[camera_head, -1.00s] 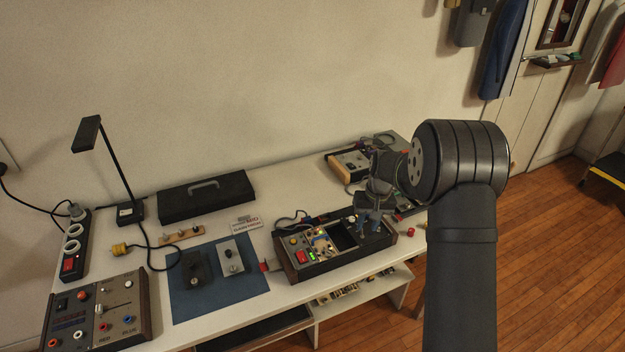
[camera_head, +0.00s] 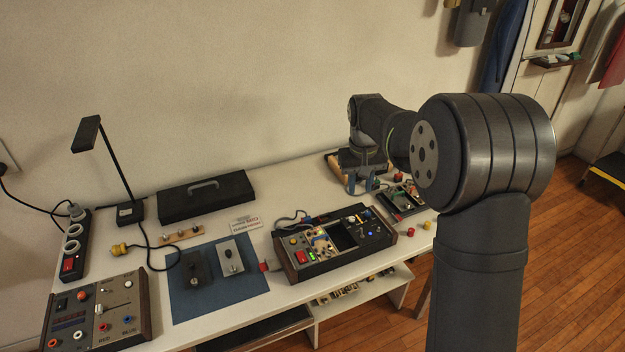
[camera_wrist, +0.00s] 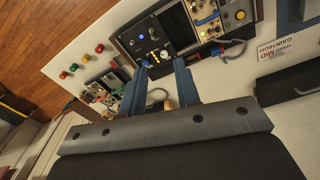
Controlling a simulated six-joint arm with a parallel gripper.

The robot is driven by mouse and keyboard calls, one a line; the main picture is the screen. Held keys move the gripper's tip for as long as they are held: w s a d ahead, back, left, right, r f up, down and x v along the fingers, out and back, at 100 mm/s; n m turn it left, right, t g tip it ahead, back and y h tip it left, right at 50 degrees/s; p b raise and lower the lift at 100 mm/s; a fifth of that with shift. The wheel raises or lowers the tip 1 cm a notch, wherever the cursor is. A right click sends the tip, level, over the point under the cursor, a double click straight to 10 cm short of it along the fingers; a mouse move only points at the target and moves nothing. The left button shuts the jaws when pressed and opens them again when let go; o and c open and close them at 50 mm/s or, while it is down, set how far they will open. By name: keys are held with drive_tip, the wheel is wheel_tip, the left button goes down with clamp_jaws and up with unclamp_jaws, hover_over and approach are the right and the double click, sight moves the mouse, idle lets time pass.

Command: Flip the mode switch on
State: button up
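A dark control console (camera_head: 338,263) with wooden ends stands mid-table. Its right section carries small pale knobs or levers and a lit blue lamp (camera_head: 367,214). I cannot read the labels, so which control is the mode switch, and its position, cannot be told. In the wrist view the console (camera_wrist: 128,42) is at the top, with the blue lamp (camera_wrist: 142,36) and a dark screen (camera_wrist: 179,27). My gripper (camera_head: 363,181) is behind and above the console's right end. In the wrist view my gripper (camera_wrist: 161,68) has two blue-grey fingers apart, with nothing held between them.
A small board with parts (camera_head: 402,203) lies right of the console, near loose red and yellow caps (camera_wrist: 71,70). A blue mat (camera_head: 200,303) with two small switch boxes, another panel (camera_head: 125,300), a black case (camera_head: 207,198) and a lamp (camera_head: 104,150) stand left. A printed card (camera_head: 246,224) lies behind.

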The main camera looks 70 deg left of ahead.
drive_tip(key=s+r+n+t+y, duration=0.25)
drive_tip(key=s+r, duration=0.25)
drive_tip(key=s, duration=0.8)
drive_tip(key=x, duration=0.9)
drive_tip(key=v, duration=0.9)
drive_tip(key=shift+a+n+t+h, duration=0.2)
drive_tip(key=shift+n+t+h, duration=0.15)
drive_tip(key=shift+n+t, duration=0.1)
drive_tip(key=x, duration=0.9)
drive_tip(key=w+v, duration=0.1)
drive_tip(key=v, duration=0.6)
drive_tip(key=shift+w+r+m, duration=0.15)
drive_tip(key=shift+r+m, duration=0.15)
drive_tip(key=shift+r, duration=0.2)
drive_tip(key=shift+d, duration=0.15)
